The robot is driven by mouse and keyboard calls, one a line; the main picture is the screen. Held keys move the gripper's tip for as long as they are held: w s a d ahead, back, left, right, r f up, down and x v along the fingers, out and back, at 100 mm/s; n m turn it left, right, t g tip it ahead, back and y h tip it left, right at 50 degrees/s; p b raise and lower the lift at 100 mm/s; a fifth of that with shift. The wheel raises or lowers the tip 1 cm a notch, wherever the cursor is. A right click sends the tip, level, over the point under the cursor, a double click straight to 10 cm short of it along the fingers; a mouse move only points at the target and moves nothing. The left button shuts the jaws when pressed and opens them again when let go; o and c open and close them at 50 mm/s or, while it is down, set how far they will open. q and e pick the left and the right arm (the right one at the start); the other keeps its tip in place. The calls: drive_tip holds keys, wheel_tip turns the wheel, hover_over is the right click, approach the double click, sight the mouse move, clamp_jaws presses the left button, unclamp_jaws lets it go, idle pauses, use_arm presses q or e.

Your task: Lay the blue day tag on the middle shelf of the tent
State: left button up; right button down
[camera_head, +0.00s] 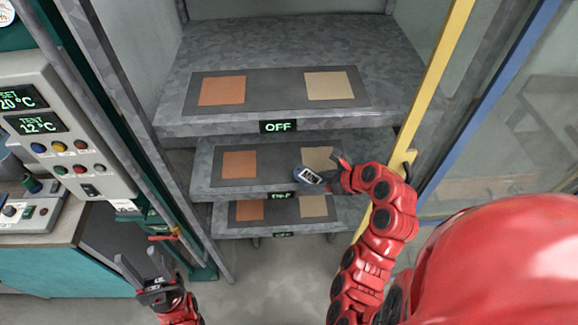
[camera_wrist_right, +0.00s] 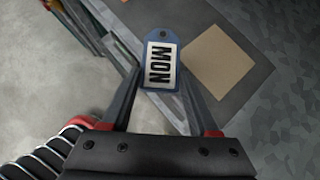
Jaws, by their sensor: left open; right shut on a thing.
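The blue day tag (camera_wrist_right: 161,62) has a white label reading MON. My right gripper (camera_wrist_right: 160,85) is shut on it; in the head view the tag (camera_head: 309,177) shows at the tip of my right gripper (camera_head: 330,178). The middle shelf (camera_head: 205,178) of the tent is grey, with a dark mat bearing an orange square at left and a tan square at right. The tag appears in front of the tan square; I cannot tell its height above the shelf. My left gripper (camera_head: 143,275) is open and empty at the lower left, away from the shelves.
The top shelf (camera_head: 275,52) overhangs behind, with an OFF display on its front edge. The bottom shelf (camera_head: 231,228) lies below. A yellow post (camera_head: 440,60) and a blue-framed door (camera_head: 497,90) stand at right. A control panel (camera_head: 55,120) stands at left.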

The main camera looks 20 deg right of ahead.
sight(296, 169)
drive_tip(key=w+a+p, duration=0.1)
drive_tip(key=w, duration=0.1)
drive_tip(key=w+a+p, duration=0.1)
drive_tip(key=w+a, duration=0.1)
drive_tip(key=w, duration=0.1)
drive_tip(key=w+a+p, duration=0.1)
drive_tip(key=w+p, duration=0.1)
drive_tip(key=shift+w+a+r, duration=0.2)
drive_tip(key=shift+w+a, duration=0.15)
drive_tip(key=shift+w+a+f, duration=0.15)
drive_tip(key=shift+w+a, duration=0.15)
drive_tip(key=shift+w, duration=0.25)
drive_tip(key=shift+w+f+p, duration=0.1)
drive_tip(key=shift+f+p, duration=0.15)
drive_tip(key=shift+p, duration=0.15)
wheel_tip(296, 169, down, 2)
drive_tip(key=shift+a+f+p, duration=0.1)
drive_tip(key=shift+p, duration=0.6)
drive_tip(key=shift+f, duration=0.4)
drive_tip(key=shift+f, duration=0.1)
drive_tip(key=shift+c, duration=0.7)
unclamp_jaws()
